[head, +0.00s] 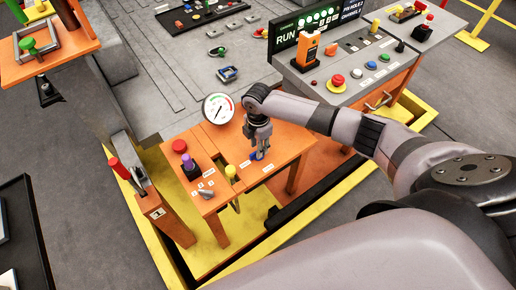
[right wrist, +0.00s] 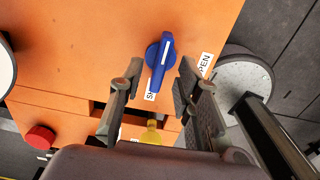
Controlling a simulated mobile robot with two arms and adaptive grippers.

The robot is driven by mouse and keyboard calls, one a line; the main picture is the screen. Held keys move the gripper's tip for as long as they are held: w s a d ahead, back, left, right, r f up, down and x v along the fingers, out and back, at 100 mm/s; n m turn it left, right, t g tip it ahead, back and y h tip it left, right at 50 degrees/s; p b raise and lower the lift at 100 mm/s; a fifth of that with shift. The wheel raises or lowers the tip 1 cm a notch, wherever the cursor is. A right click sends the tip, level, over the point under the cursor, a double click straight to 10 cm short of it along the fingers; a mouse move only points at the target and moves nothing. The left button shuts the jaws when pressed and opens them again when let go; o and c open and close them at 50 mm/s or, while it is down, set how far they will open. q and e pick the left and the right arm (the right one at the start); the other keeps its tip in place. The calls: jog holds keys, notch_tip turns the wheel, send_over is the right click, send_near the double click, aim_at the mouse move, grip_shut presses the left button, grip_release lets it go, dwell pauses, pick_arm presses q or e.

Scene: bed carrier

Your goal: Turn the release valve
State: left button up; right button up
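The release valve is a blue knob with a white line along its handle; it shows in the right wrist view (right wrist: 157,68) and in the head view (head: 257,156). It sits on the orange table top (head: 283,140). Its handle runs nearly straight up and down in the wrist picture, slightly tilted. My right gripper (right wrist: 160,80) is open just above the knob, one finger on each side, with gaps to both. It also shows pointing down over the knob in the head view (head: 259,140). An "OPEN" label (right wrist: 205,64) lies right of the knob; another label is partly hidden behind it. My left gripper is not in view.
A pressure gauge (head: 218,109) stands at the table's back edge. A yellow knob (head: 230,171), a purple knob (head: 187,161) and a red button (head: 179,146) are left of the valve. A grey control panel (head: 345,85) stands at the back right.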

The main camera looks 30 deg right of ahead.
notch_tip(320, 180, up, 10)
dwell(0.3)
jog(key=shift+f, duration=0.1)
